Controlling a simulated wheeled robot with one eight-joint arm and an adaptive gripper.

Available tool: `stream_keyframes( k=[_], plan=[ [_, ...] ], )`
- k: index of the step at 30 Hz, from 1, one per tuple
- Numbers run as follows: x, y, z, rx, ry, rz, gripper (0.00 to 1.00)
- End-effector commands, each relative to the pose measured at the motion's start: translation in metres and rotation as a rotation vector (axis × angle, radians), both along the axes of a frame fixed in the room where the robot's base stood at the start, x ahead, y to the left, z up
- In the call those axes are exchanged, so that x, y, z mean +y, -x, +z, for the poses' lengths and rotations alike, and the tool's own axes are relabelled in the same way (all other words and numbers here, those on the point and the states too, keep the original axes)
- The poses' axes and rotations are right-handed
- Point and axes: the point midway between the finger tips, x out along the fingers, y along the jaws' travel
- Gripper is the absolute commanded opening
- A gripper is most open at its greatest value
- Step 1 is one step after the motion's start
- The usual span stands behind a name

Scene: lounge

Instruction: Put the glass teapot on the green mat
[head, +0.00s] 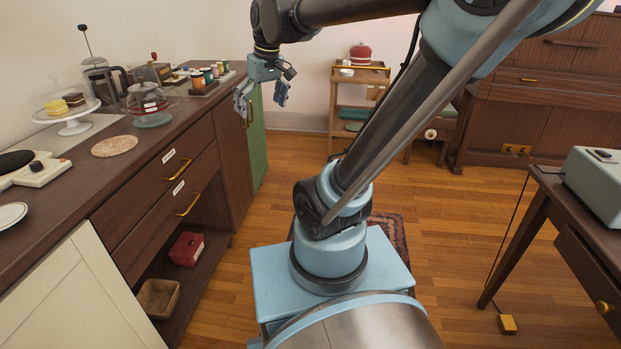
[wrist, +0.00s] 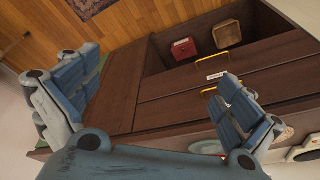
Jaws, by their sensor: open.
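My gripper (head: 262,97) is open and empty, held in the air beside the far end of the dark wood counter. In the wrist view my gripper (wrist: 158,72) has its fingers wide apart, with only drawer fronts and counter side between them. A clear glass vessel (head: 147,96) with a dark knob and something red inside is on the counter, well left of my gripper. It sits on a pale green round base (head: 153,121). I cannot tell whether these are the teapot and the mat. No other green mat is clear on the counter.
The counter (head: 95,190) also holds a French press (head: 99,78), a domed cake stand (head: 76,126), a pinkish round mat (head: 115,146) and several jars (head: 208,76). A wooden trolley (head: 334,100) stands at the back. A grey box (head: 594,185) is on the right table. Open floor lies between.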

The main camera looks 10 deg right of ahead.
Motion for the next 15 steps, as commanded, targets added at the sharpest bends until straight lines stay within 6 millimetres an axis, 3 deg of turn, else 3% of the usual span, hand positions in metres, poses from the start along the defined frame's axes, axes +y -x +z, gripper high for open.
stream_keyframes(
  k=[6,15],
  plan=[
    [-0.058,0.064,-0.069,0.026,0.02,-0.206,1.0],
    [-0.102,0.132,-0.151,0.053,0.042,-0.431,1.0]
  ],
)
